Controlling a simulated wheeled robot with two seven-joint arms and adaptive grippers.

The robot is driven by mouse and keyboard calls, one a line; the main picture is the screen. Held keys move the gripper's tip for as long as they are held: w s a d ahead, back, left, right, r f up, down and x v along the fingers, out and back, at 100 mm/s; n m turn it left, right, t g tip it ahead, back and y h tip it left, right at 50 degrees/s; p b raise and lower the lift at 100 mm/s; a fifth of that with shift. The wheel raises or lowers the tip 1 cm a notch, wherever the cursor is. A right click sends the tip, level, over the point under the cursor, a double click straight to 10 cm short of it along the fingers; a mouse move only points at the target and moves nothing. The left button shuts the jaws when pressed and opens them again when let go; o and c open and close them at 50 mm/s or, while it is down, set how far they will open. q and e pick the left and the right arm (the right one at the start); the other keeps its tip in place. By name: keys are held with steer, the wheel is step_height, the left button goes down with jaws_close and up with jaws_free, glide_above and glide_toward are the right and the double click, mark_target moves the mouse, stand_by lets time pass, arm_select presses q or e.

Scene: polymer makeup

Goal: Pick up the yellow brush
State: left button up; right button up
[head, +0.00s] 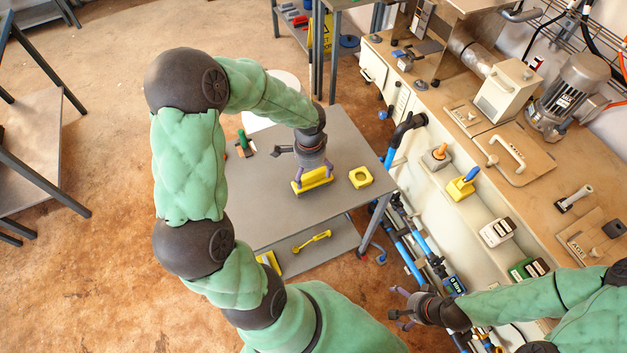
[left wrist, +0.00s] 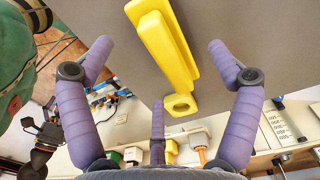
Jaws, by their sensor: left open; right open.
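The yellow brush (head: 318,181) lies on the grey table, a long block with a raised narrower ridge along it. It also shows in the left wrist view (left wrist: 172,58), lying slantwise between the spread purple fingers. My left gripper (head: 312,174) is open, directly over the brush with fingers at its sides. I cannot tell whether they touch it. My right gripper (head: 402,314) is open and empty, low at the right of the table, far from the brush.
A yellow block with a round hole (head: 361,177) lies right of the brush on the grey table (head: 353,148). A green and orange item (head: 244,144) lies left. A yellow handled item (head: 312,241) is on the lower shelf. A long workbench (head: 440,110) stands right.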

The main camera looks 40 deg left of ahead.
mark_target(314, 182)
arm_select(q)
step_height(314, 182, down, 2)
steer(key=shift+w+f, duration=0.15)
steer(key=shift+w+d+f+b, duration=0.2)
steer(key=shift+f+b, duration=0.45)
steer(key=shift+f, duration=0.65)
steer(key=shift+w+d+f+b, duration=0.15)
steer(key=shift+f+b, duration=0.5)
steer(key=shift+f, duration=0.65)
steer(key=shift+s, duration=0.1)
steer(key=shift+r, duration=0.1)
steer(key=shift+c, duration=0.3)
steer(key=c, duration=1.3)
